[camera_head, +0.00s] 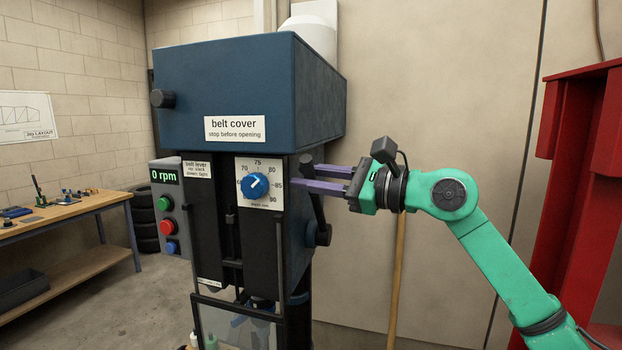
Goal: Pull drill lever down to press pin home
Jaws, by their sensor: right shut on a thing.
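The drill press (240,100) stands in the middle, with a dark blue head. Its black drill lever (317,212) is on the right side, rising from a hub to a top end near the purple fingers. My right gripper (304,178) reaches in from the right at the lever's upper part and is shut on it. The lever stands nearly upright, with its top leaning slightly left. The pin cannot be made out; the area under the head is partly behind a clear guard (233,325) and cut off by the lower edge. My left gripper is not in view.
A control box (168,205) reading "0 rpm" and a depth dial (256,186) are on the press front. A wooden workbench (75,208) is at left. A red steel frame (570,190) stands at right, beside my right arm. A wooden pole (397,270) leans behind the arm.

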